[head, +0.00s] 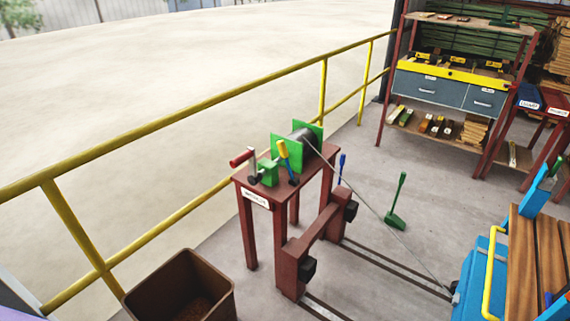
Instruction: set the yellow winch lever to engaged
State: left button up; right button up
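The winch stands on a dark red table (283,181) in the middle of the head view. It has green side plates (286,153) and a dark drum (302,136) wound with cable. The yellow winch lever (283,149) sticks up at the front of the winch, leaning slightly. Its lower end is partly hard to make out against the green parts. A crank with a red handle (242,157) is at the winch's left side. Neither of my grippers is in view. I cannot tell the lever's setting from this distance.
A yellow railing (200,107) runs behind the winch table. A brown bin (181,286) stands at the front left. A cable (375,212) runs from the drum to a blue cart (478,285) at right. Rails, a red buffer frame (315,240) and a green broom (397,205) occupy the floor.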

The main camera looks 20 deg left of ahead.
aim_at(294, 180)
jog(key=i+l, duration=0.4)
jog(key=i+l+u, duration=0.1)
jog(key=i, duration=0.4)
jog(key=i+l, duration=0.35)
jog(key=i, duration=0.15)
jog(key=i+l+u, duration=0.15)
jog(key=i, duration=0.3)
jog(key=l, duration=0.1)
